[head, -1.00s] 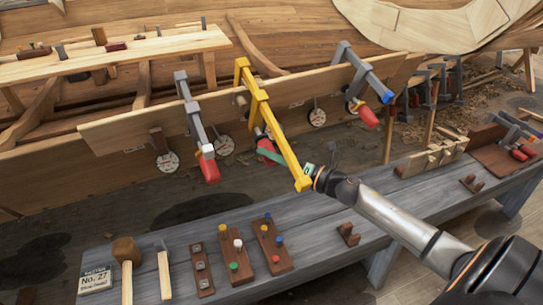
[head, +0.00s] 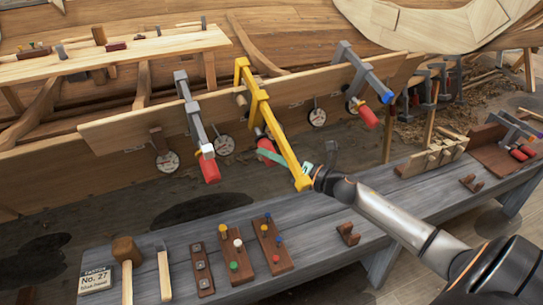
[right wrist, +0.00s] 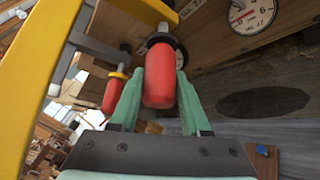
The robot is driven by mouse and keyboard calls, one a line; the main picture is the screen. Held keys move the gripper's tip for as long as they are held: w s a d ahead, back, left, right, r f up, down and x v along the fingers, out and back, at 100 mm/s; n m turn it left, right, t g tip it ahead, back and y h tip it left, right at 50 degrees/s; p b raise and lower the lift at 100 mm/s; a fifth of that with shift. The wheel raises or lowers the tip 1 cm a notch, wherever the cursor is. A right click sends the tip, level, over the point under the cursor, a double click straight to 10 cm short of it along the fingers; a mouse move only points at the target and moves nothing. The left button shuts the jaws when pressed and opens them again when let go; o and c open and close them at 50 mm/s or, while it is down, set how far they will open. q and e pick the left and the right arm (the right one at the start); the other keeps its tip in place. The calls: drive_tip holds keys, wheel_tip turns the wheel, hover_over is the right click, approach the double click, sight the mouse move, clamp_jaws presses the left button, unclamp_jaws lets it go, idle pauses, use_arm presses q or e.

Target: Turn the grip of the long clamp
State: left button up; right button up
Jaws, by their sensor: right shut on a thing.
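The long clamp is the yellow one (head: 277,130), fixed over the plank's top edge, its bar slanting down toward me. Its red grip (head: 265,147) is partly hidden behind the bar in the head view. In the right wrist view the red grip (right wrist: 160,78) lies between the two green fingers of my right gripper (right wrist: 158,88). The gripper is shut on it, one finger on each side. In the head view my right gripper (head: 274,156) reaches in from the right, behind the yellow bar. My left gripper is not in view.
Grey clamps with red grips stand left (head: 200,135) and right (head: 362,80) of the yellow one. Round dials (head: 317,117) hang along the plank (head: 130,125). The grey bench (head: 330,212) below carries a mallet (head: 126,252) and peg blocks (head: 235,258).

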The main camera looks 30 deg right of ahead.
clamp_jaws()
